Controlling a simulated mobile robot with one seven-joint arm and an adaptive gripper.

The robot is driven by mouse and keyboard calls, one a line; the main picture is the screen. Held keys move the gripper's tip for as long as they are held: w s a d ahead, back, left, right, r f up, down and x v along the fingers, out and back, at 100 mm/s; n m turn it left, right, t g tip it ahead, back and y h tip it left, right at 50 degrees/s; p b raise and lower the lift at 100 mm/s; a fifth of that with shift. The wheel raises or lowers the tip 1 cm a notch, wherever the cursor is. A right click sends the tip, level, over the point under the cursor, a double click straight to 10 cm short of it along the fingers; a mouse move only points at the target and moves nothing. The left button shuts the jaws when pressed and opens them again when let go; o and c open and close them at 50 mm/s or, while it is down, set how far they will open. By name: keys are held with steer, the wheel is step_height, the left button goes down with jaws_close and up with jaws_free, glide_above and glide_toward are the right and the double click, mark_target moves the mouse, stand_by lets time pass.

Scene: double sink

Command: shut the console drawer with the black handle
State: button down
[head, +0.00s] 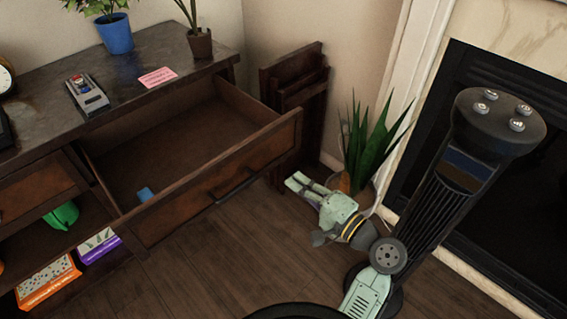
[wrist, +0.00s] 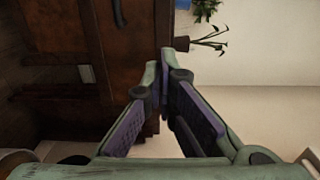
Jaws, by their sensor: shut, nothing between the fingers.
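The console drawer (head: 170,150) is pulled well out of the dark wood console in the head view. Its black handle (head: 234,186) is on the middle of the drawer front (head: 205,183). A small blue block (head: 146,194) lies inside the drawer. My gripper (head: 295,182) is shut and empty, to the right of the handle and in front of the drawer's right end; I see no clear contact. In the wrist view my shut gripper (wrist: 165,62) has brown wood beyond it and to its left.
On the console top (head: 145,57) are a blue pot (head: 115,33), a brown pot (head: 200,43), a grey device (head: 87,93) and a pink note (head: 158,77). A folded wooden piece (head: 305,98) leans by the wall. A spiky plant (head: 362,143) stands behind my gripper. Boxes (head: 48,282) sit on the lower shelf.

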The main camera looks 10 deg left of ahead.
mark_target(250, 147)
steer(key=b+x, duration=0.1)
steer(key=x, duration=1.2)
steer(key=shift+w+a, duration=0.25)
steer(key=shift+a, duration=0.05)
steer(key=shift+w+a+r, duration=0.1)
steer(key=shift+w+a, duration=0.15)
steer(key=shift+a, duration=0.15)
steer(key=b+x, duration=0.2)
steer(key=x, duration=3.1)
steer(key=shift+w+a+r, duration=0.15)
steer(key=shift+w+r, duration=0.1)
steer(key=shift+w, duration=0.05)
steer(key=shift+r, duration=0.1)
